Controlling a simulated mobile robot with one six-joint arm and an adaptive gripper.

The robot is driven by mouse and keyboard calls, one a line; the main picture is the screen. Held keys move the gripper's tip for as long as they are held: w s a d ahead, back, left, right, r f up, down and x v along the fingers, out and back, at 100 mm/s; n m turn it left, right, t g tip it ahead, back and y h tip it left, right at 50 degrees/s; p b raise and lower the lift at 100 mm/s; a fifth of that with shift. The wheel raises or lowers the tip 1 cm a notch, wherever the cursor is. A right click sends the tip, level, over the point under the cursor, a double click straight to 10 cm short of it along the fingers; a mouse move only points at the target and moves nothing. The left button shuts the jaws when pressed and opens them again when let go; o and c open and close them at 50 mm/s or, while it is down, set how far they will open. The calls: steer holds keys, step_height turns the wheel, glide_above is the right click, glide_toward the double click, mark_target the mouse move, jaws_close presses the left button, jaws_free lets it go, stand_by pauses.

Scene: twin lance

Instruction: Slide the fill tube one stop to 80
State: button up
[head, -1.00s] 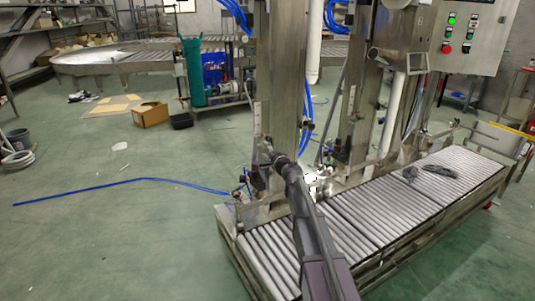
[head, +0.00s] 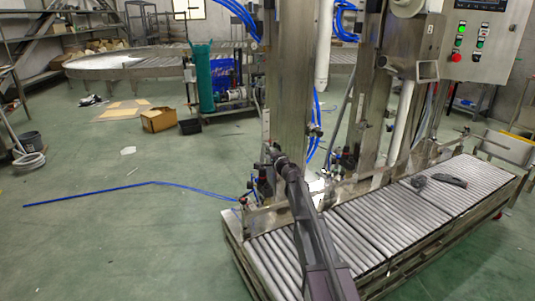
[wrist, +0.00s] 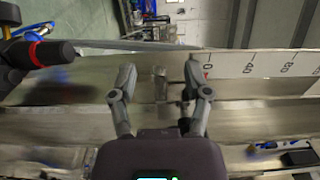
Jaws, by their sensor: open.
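In the wrist view my gripper (wrist: 160,88) is open, its two grey fingers apart. A small shiny metal block (wrist: 160,82) shows between them; I cannot tell whether it belongs to the fill tube. A white scale (wrist: 262,65) with black numerals and a red mark near its left end lies right of the fingers. In the head view my arm reaches to the left steel column (head: 288,110), and the fingers are too small to make out there. A white tube (head: 324,45) hangs beside this column. A second white tube (head: 404,115) stands farther right.
A roller conveyor (head: 400,207) runs below the columns, with a dark object (head: 447,180) on it. A control box (head: 482,40) is at upper right. A blue hose (head: 105,190) lies on the floor at left. In the wrist view a red-and-black fitting (wrist: 40,53) is near the left finger.

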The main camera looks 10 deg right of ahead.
jaws_close()
steer(key=shift+r+p, duration=3.9)
steer(key=shift+r, duration=0.15)
jaws_free()
